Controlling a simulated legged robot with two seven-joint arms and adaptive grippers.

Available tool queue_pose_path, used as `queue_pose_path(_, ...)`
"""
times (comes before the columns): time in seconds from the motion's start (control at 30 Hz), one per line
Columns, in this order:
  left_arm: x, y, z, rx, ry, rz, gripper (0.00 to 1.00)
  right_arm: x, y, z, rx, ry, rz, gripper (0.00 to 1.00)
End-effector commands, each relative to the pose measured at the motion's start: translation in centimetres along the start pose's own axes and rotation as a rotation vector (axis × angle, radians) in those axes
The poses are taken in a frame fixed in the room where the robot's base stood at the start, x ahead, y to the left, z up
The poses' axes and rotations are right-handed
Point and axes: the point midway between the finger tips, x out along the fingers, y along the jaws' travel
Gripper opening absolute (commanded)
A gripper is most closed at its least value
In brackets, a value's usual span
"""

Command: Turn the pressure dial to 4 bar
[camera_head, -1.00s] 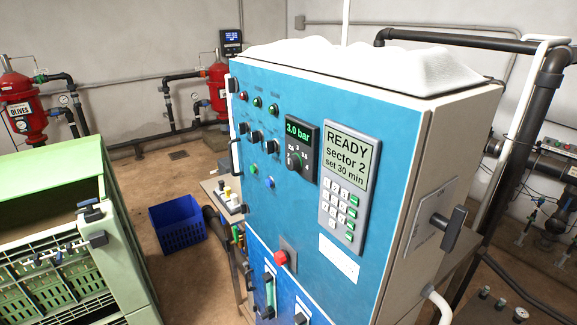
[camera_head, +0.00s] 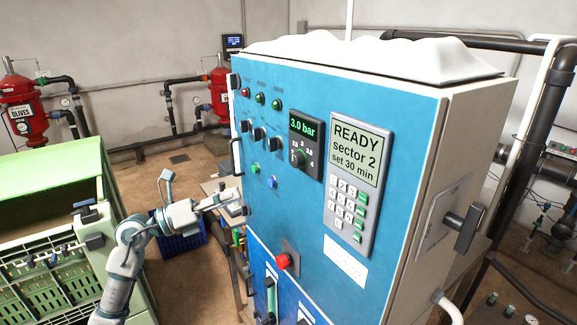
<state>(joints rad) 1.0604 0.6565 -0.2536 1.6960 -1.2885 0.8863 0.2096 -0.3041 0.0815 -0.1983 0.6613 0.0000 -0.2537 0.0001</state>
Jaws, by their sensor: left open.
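The pressure dial (camera_head: 298,158) is a dark round knob on a black module of the blue cabinet's front. Numbers ring it, and a 4 is at the lower right of its scale. The green display (camera_head: 302,126) above it reads 3.0 bar. My left gripper (camera_head: 236,196) is at the end of the grey arm from the left, open, beside the cabinet's left edge. It is lower and left of the dial, apart from it. Its fingers are small and partly unclear. My right gripper is not in view.
The blue cabinet (camera_head: 300,215) also carries a keypad panel (camera_head: 355,185) reading READY, sector 2, set 30 min, several small knobs, and a red button (camera_head: 283,261). A blue crate (camera_head: 187,245) is on the floor behind my arm.

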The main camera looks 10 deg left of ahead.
Motion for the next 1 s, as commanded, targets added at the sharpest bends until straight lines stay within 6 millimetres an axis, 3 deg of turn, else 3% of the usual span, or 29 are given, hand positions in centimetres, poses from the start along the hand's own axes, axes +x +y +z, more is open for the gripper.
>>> queue_pose_path(0.03, -0.5, -4.3, 0.7, 0.18, 0.048, 0.04, 0.58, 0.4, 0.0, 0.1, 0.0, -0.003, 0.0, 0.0)
queue_pose_path(0.1, -1.4, -8.3, 1.2, 0.374, 0.091, 0.112, 0.58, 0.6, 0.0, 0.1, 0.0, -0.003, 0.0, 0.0)
queue_pose_path(0.2, -2.7, -11.9, 1.7, 0.562, 0.112, 0.203, 0.58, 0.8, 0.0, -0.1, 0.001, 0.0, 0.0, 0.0)
queue_pose_path(0.3, -3.4, -13.5, 2.0, 0.655, 0.115, 0.258, 0.58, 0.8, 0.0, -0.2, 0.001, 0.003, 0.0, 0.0)
queue_pose_path(0.5, -1.9, -13.6, 2.1, 0.68, 0.117, 0.273, 0.58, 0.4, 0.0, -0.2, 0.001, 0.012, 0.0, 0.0)
queue_pose_path(0.57, -0.8, -13.4, 2.1, 0.68, 0.117, 0.271, 0.58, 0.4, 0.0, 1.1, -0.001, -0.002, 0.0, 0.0)
queue_pose_path(0.63, 0.7, -13.0, 2.1, 0.679, 0.117, 0.27, 0.58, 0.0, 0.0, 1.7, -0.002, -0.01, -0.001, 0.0)
queue_pose_path(1.0, 9.0, -10.6, 2.0, 0.677, 0.116, 0.268, 0.58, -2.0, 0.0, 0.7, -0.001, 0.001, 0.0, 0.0)
